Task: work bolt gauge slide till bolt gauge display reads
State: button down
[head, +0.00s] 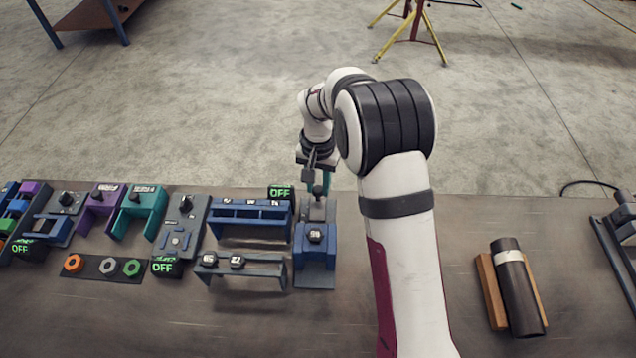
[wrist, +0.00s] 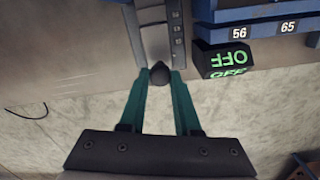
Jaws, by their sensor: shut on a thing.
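My gripper (head: 318,186) is at the table's far edge; in the wrist view its two green fingers (wrist: 160,80) are shut on a dark rounded knob (wrist: 160,74). The knob sits at the near end, in the wrist view, of a grey slide track (wrist: 153,40), which I take to be the bolt gauge slide. The track also shows in the head view (head: 317,209), partly behind my gripper. A black display (head: 281,191) beside it reads OFF in green; it appears upside down in the wrist view (wrist: 225,59).
A blue block with a numbered dark piece (head: 316,235) stands in front of the track. A blue numbered rack (head: 250,212) and a grey bracket (head: 240,268) are to its left. A dark cylinder on a wooden cradle (head: 517,285) lies at right, with bare table around it.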

dwell(0.4)
jog(key=shift+s, duration=1.05)
jog(key=c, duration=0.6)
grip_release()
notch_tip(320, 180, up, 16)
jog(key=shift+f, duration=0.1)
